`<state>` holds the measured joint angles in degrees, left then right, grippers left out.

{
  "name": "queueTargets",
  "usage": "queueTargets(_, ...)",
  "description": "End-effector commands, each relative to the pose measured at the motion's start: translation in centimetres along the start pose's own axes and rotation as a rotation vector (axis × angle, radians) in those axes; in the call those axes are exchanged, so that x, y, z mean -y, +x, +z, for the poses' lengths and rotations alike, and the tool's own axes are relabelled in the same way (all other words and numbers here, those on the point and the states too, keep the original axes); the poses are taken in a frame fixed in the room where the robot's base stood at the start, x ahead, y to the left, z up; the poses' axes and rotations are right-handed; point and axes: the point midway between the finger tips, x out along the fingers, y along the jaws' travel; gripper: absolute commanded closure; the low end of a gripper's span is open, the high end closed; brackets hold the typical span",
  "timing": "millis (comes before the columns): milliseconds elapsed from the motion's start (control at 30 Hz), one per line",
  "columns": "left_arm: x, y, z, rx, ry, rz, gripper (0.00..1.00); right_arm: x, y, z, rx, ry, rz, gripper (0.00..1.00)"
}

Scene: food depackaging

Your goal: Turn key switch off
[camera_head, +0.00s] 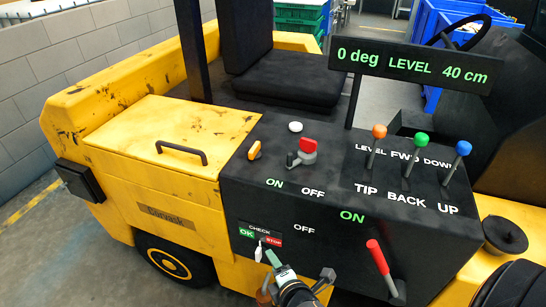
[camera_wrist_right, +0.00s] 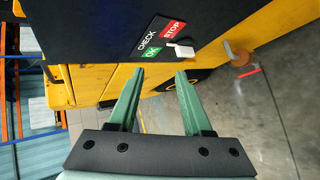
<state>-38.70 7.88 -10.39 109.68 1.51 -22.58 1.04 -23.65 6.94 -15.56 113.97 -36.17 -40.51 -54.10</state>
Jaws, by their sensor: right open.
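A black control panel shows on the yellow vehicle. On its front face is a CHECK label plate (camera_head: 261,234) with a green OK and a red STOP field; it also shows in the wrist view (camera_wrist_right: 159,38). A small white tab (camera_wrist_right: 181,48) sticks out beside it. A grey stem with an orange-brown disc (camera_wrist_right: 239,57) stands out further right in the wrist view. I cannot tell which part is the key switch. My right gripper (camera_head: 271,256) is in front of the panel, near the plate. My left gripper is not in view.
A red lever (camera_head: 378,257) and three ball-topped levers (camera_head: 420,147) stand to the right. A display (camera_head: 411,66) reads 0 deg, LEVEL, 40 cm. Open floor lies at left.

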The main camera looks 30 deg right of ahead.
Motion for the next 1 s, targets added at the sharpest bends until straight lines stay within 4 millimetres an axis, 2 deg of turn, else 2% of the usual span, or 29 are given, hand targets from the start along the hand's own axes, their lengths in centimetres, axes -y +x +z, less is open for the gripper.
queueTargets(33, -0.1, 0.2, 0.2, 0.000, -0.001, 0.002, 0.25, -2.2, 0.4, 0.7, 0.056, -0.158, 0.044, 0.50)
queueTargets(200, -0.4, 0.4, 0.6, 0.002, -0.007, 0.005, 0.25, -9.4, -0.1, 3.9, 0.320, -0.692, 0.119, 0.50)
queueTargets(300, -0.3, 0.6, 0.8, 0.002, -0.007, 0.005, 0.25, -12.9, -1.1, 5.5, 0.480, -0.929, 0.117, 0.50)
queueTargets(400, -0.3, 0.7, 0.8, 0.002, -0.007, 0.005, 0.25, -15.6, -2.3, 6.7, 0.612, -1.093, 0.093, 0.50)
queueTargets(500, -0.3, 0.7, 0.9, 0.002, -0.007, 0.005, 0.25, -17.2, -3.2, 7.4, 0.698, -1.190, 0.068, 0.50)
queueTargets(667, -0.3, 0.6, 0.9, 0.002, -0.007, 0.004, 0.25, -18.2, -3.4, 8.1, 0.746, -1.245, 0.050, 0.50)
queueTargets(767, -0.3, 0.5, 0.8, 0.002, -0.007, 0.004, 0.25, -18.8, -2.6, 8.6, 0.748, -1.247, 0.049, 0.50)
queueTargets(1000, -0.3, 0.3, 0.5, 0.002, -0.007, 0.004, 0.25, -20.8, 1.2, 10.9, 0.746, -1.246, 0.050, 0.50)
